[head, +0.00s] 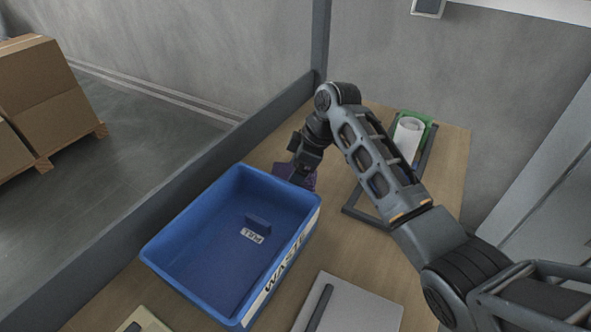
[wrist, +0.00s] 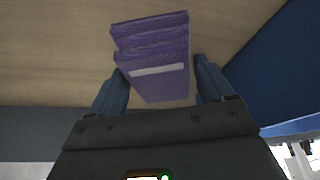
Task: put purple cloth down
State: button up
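The purple cloth (wrist: 155,55) is a folded block with a pale label strip, seen in the wrist view between the two fingers of my gripper (wrist: 160,80). The fingers lie along its left and right sides and appear closed on it. In the head view, my gripper (head: 303,172) points down over the wooden table (head: 262,152), just beyond the blue bin's far right corner. I cannot tell whether the cloth touches the table.
A blue bin (head: 165,252) with a label on its side stands close to the gripper and holds a small blue item (head: 258,220). A dark frame and a green holder with a white roll (head: 408,133) stand at right. A grey panel (head: 362,305) lies in front.

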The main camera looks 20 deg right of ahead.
jog(key=o, duration=0.3)
jog(key=b+v, duration=0.1)
jog(key=v, duration=1.1)
jog(key=shift+r, duration=0.2)
